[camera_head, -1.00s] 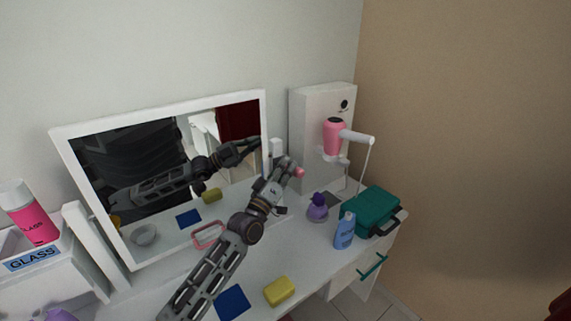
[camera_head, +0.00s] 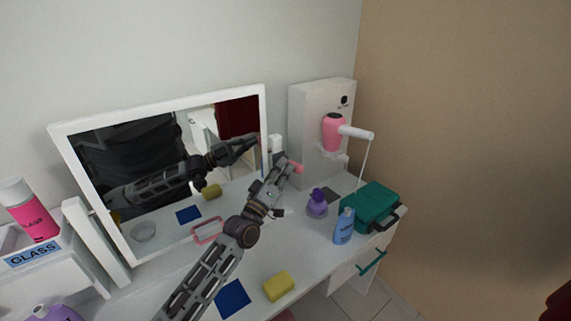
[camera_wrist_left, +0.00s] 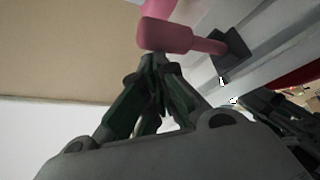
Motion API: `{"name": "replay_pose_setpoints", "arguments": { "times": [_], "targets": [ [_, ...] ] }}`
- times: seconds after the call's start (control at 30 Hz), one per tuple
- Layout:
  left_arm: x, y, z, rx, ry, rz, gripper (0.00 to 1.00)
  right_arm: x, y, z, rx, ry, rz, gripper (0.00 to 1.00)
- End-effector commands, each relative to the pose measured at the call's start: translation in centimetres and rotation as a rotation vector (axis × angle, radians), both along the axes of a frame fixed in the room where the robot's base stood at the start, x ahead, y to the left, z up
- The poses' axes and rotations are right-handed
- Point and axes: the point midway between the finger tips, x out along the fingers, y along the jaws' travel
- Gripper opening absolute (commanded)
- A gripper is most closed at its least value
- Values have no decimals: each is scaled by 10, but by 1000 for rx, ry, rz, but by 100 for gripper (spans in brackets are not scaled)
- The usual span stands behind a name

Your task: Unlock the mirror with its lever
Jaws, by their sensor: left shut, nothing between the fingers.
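The white-framed mirror (camera_head: 157,258) stands tilted at the back of the dressing table. A pink lever (camera_head: 298,168) sits by its right-hand support post (camera_head: 276,145), and the wrist view shows it large as a pink handle (camera_wrist_left: 180,37) joined to a dark square mount (camera_wrist_left: 230,50). My left gripper (camera_head: 287,164) is shut and empty, right beside the lever. In the wrist view its fingertips (camera_wrist_left: 153,62) lie just below the pink handle; I cannot tell whether they touch it. My right gripper is not in view.
A purple bottle (camera_head: 317,205), a blue bottle (camera_head: 344,227) and a teal case (camera_head: 370,207) stand near the lever. A yellow sponge (camera_head: 279,286) and blue cloth (camera_head: 232,299) lie in front.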

Motion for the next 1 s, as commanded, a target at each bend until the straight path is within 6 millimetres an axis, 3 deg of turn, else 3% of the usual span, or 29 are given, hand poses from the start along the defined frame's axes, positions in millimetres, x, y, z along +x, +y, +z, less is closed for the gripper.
{"name": "replay_pose_setpoints", "arguments": {
  "times": [1.0],
  "targets": [
    [-77, 49, -32, -3, -8, 2, 0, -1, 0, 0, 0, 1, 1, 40]
  ]
}}
